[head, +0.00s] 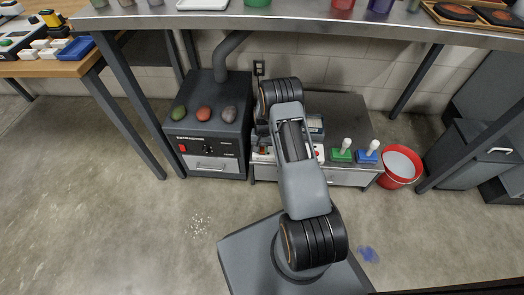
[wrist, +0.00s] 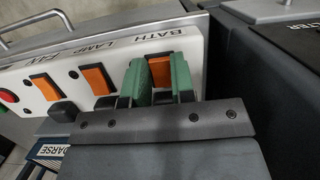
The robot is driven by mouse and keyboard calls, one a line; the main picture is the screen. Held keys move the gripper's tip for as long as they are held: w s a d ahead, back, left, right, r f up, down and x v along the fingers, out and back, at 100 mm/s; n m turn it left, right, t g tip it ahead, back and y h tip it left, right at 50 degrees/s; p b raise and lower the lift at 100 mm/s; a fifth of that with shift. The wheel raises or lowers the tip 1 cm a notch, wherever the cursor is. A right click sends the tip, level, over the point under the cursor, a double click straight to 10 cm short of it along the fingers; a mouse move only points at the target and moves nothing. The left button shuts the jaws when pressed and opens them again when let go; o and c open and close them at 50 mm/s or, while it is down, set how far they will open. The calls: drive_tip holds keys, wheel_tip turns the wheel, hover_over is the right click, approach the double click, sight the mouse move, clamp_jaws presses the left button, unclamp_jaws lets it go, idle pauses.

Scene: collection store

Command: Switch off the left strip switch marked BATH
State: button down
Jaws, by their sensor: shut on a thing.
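The switch strip is a white panel (wrist: 70,72) in the wrist view, lettered BATH, LAMP and a third, partly legible label. The BATH switch (wrist: 159,56) is an orange rocker under its label, partly covered by my fingers. My gripper (wrist: 159,84) has green-padded fingers on both sides of that rocker, shut on it. Its on or off position cannot be told. The LAMP rocker (wrist: 97,79) and the third rocker (wrist: 45,87) stand beside it, uncovered. In the head view my arm hides my gripper and most of the strip.
A red button (wrist: 8,95) sits at the strip's other end. In the head view a dark extractor box (head: 208,125) with several stones on top stands left of the bench.

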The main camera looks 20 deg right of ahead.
drive_tip(key=shift+g, duration=0.3)
drive_tip(key=c, duration=1)
unclamp_jaws()
drive_tip(key=shift+o, duration=0.2)
drive_tip(key=p+v, duration=0.4)
drive_tip(key=v, duration=1)
drive_tip(key=shift+d, duration=0.15)
drive_tip(key=shift+f, duration=0.15)
